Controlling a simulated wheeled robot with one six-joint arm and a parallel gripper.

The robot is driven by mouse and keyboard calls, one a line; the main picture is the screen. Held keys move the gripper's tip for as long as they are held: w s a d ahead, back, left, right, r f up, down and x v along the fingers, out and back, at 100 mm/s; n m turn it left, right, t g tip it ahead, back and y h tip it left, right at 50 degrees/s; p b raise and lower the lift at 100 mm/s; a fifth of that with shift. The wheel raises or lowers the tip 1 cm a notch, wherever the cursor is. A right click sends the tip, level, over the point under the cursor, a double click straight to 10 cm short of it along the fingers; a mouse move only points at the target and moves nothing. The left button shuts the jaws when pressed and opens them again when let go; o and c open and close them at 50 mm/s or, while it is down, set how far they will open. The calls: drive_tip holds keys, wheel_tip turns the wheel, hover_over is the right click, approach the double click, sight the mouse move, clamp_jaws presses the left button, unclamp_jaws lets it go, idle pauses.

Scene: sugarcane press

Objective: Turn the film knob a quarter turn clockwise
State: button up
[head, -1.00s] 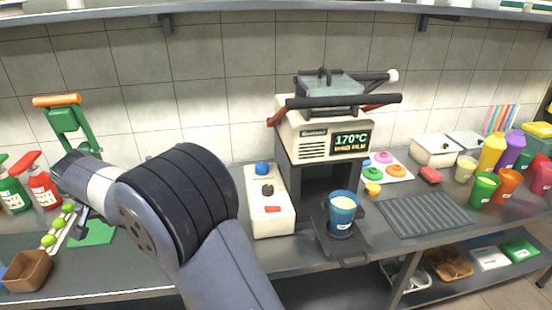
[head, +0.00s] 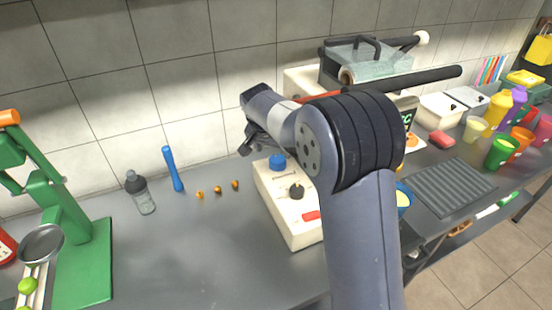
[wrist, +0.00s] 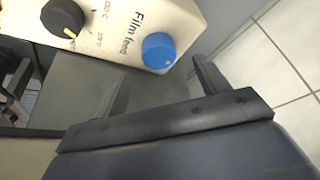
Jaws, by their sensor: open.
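The film knob is the round blue knob (wrist: 159,50) beside the "Film feed" label in the wrist view. It carries a small yellow mark near its lower right edge. It also shows in the head view (head: 277,162) on the far end of the cream control box (head: 281,212). My gripper (wrist: 162,80) is open, its two fingers apart with nothing between them. In the wrist view the knob lies just beyond the fingertips, in line with the gap and nearer the right finger. In the head view my gripper (head: 248,144) hangs above and left of the knob.
A black knob (head: 296,191) and a red button (head: 311,216) share the box. The sealing machine (head: 303,80) stands behind my arm. A green press (head: 85,262), a bottle (head: 141,193) and a blue stick (head: 173,169) are at left.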

sight(277, 160)
drive_tip(key=x, duration=0.6)
drive_tip(key=shift+w+d+f+p, duration=0.25)
drive_tip(key=shift+w+d+p, duration=0.05)
drive_tip(key=shift+w+p, duration=0.1)
drive_tip(key=c, duration=1)
drive_tip(key=shift+a+f+m+b, duration=0.1)
drive_tip(key=shift+m+b, duration=0.25)
drive_tip(key=shift+m, duration=0.05)
